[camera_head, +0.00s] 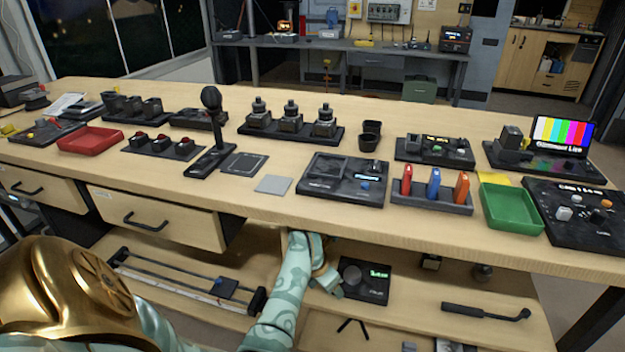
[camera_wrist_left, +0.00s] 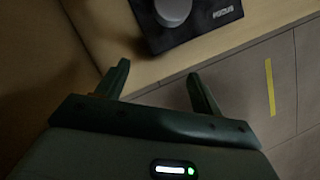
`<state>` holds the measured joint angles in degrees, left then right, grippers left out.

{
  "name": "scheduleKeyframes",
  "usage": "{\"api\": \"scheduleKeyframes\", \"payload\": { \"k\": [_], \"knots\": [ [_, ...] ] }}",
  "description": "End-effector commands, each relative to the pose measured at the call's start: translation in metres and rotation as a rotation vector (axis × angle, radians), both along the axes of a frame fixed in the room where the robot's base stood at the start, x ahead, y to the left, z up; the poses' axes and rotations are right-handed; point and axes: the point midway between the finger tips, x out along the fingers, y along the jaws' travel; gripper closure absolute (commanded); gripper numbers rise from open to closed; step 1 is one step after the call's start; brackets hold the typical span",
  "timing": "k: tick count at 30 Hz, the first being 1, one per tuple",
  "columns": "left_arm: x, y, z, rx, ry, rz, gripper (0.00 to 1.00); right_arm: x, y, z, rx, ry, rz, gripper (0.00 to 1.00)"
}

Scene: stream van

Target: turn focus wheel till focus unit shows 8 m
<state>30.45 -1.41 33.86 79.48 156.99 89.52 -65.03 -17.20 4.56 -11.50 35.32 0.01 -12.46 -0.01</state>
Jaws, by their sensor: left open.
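The focus unit (camera_head: 374,291) is a dark box on the lower shelf, with a round dark grey focus wheel (camera_head: 352,275) on its left and a small lit green display (camera_head: 379,271). The display's figures are too small to read. My left gripper (camera_head: 332,281) is just left of the unit, below the bench edge. In the left wrist view my left gripper (camera_wrist_left: 157,75) is open and empty. The unit (camera_wrist_left: 212,30), labelled FOCUS, and part of the wheel (camera_wrist_left: 173,8) lie beyond its fingertips, apart from them. My right gripper is not in view.
The bench top (camera_head: 250,205) overhangs the lower shelf (camera_head: 410,310). A slider rail (camera_head: 185,280) lies left on the shelf, and a black handle tool (camera_head: 487,312) lies right. A dark tripod-like piece (camera_head: 352,327) is in front of the unit.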

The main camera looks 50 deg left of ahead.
Motion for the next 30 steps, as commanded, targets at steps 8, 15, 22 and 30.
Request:
{"api": "scheduleKeyframes", "payload": {
  "k": [8,15,22,30],
  "knots": [
    [-0.038,0.003,0.0,-0.001,0.0,0.0,0.33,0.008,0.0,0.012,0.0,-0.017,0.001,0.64],
    [-0.04,0.003,-0.001,0.0,0.0,0.0,0.33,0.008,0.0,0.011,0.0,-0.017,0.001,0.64],
    [-0.04,0.003,-0.001,0.0,0.0,0.0,0.33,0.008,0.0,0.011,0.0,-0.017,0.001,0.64],
    [-0.04,0.003,-0.001,0.0,0.0,0.0,0.33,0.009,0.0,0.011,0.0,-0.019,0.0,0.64]
  ]
}}
